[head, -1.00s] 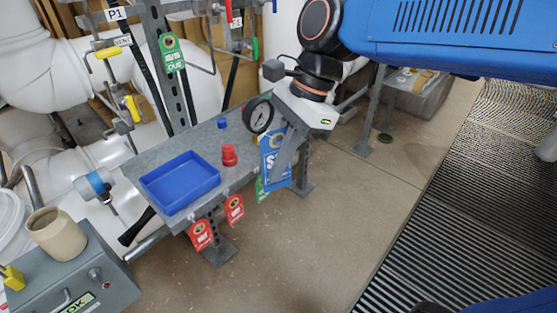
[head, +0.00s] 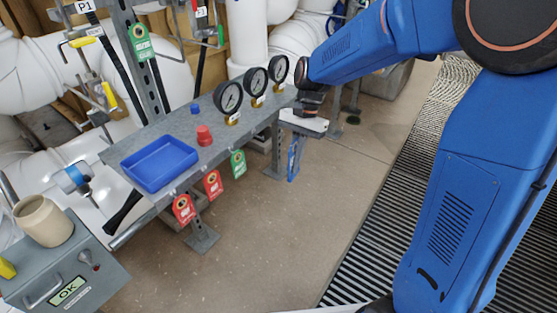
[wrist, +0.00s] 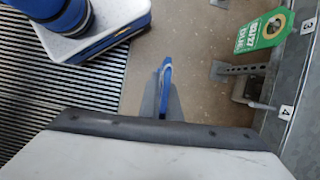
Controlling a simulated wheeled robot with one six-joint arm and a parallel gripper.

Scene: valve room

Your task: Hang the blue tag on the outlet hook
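The blue tag (head: 293,161) hangs upright below my gripper (head: 298,139), off the right end of the grey shelf in the head view. In the wrist view the blue tag (wrist: 166,76) shows edge-on between the grey fingers of my gripper (wrist: 162,98), which are shut on it. A bare pale peg (wrist: 262,106) sticks out from the shelf edge by the label 4, to the right of the tag and apart from it. I cannot read which hook is the outlet hook.
A green tag (head: 238,164) and two red tags (head: 213,184) hang along the front edge of the shelf (head: 125,148). Several gauges (head: 229,97), a red knob (head: 204,136) and a blue tray (head: 158,164) stand on it. The floor (head: 290,230) in front is clear.

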